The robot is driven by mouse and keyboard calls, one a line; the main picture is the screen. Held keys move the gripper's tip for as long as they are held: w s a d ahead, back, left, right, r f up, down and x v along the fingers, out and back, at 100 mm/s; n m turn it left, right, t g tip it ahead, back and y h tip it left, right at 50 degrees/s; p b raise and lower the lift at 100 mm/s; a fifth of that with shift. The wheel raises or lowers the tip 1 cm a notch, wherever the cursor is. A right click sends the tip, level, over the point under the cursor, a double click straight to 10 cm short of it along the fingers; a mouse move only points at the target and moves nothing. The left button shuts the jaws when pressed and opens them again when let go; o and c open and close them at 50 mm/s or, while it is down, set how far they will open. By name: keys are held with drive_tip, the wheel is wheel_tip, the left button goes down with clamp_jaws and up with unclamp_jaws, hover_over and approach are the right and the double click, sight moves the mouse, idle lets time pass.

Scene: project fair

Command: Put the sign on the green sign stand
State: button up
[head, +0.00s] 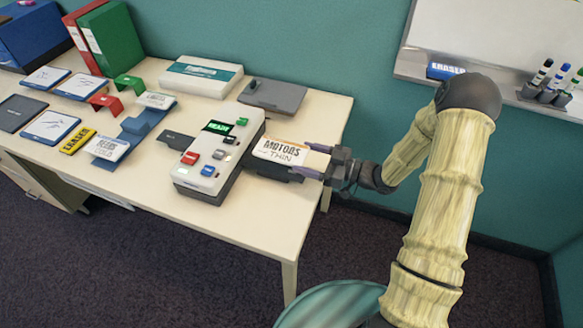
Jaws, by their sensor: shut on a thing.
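The sign (281,151), a white card with an orange top edge reading "MOTORS THIN", is at the right side of a grey and white machine (212,155). My gripper (311,160) comes from the right and is shut on the sign's right end. Whether the sign's left edge still touches the machine, I cannot tell. The green sign stand (128,84) is a small bent piece on the table's far left part. It looks empty.
A red stand (105,103) and blue stand (146,120) are near the green one, with white signs (156,100) and (108,148) close by. Binders (112,38) stand behind. A white box (201,75) and grey case (272,95) lie at the table's (244,222) back.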

sight(292, 155)
drive_tip(key=x, duration=0.2)
drive_tip(key=f+x, duration=0.1)
drive_tip(key=x, duration=0.1)
drive_tip(key=shift+w+a, duration=0.1)
drive_tip(key=shift+a, duration=0.2)
drive_tip(key=shift+f, duration=0.55)
drive_tip(key=shift+d, duration=0.1)
drive_tip(key=shift+f, duration=0.3)
drive_tip(key=shift+a+f, duration=0.2)
drive_tip(key=shift+f, duration=1.75)
drive_tip(key=shift+f, duration=0.25)
drive_tip(key=o, duration=1.1)
drive_tip(key=shift+c, duration=0.2)
drive_tip(key=shift+d, duration=0.1)
